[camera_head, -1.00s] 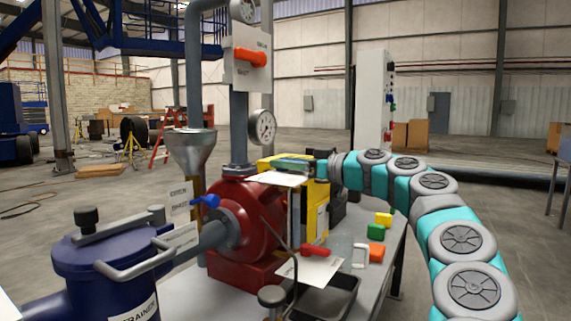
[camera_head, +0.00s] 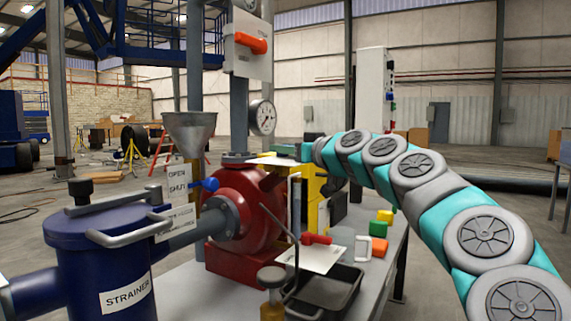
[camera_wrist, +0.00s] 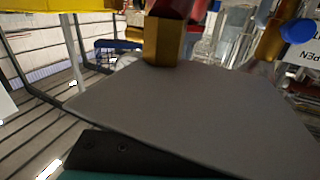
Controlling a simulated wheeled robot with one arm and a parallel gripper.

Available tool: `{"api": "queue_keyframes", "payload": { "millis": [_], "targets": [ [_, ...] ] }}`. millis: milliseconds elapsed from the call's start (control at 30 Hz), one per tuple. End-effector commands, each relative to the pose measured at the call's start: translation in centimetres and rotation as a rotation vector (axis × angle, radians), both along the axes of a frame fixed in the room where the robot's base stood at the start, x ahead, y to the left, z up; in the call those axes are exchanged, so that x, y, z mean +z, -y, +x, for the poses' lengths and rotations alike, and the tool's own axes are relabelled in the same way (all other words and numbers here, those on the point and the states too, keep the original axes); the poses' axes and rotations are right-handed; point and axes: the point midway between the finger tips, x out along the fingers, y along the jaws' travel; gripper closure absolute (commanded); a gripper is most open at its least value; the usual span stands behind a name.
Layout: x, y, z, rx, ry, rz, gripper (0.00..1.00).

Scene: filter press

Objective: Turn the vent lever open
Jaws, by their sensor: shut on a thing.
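The vent lever (camera_head: 207,185) is a small blue handle on the pipe left of the red pump (camera_head: 262,205), beside a sign (camera_head: 178,195) reading OPEN and SHUT. In the wrist view its rounded blue end (camera_wrist: 298,31) shows at the upper right by the OPEN label. My gripper (camera_head: 284,152) is above and right of the pump, apart from the lever. It is shut on a flat pale sheet (camera_head: 268,160), which fills the middle of the wrist view (camera_wrist: 190,110) as a grey plate. The sheet hides most of what lies below it.
The blue strainer (camera_head: 105,250) stands at the front left. A funnel (camera_head: 188,135) rises behind the lever. A dark tray (camera_head: 325,292), red, orange, green and yellow blocks and a yellow unit (camera_head: 318,190) crowd the table's right side. A gauge (camera_head: 262,117) stands above the pump.

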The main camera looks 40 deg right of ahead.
Motion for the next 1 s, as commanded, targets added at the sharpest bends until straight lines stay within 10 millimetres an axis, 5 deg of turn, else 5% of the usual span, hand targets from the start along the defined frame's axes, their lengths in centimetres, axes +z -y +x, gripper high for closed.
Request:
{"api": "queue_keyframes", "payload": {
  "millis": [1000],
  "targets": [
    [0.19,-0.4,0.08,-0.572,-0.006,-0.003,1.0]
  ]
}}
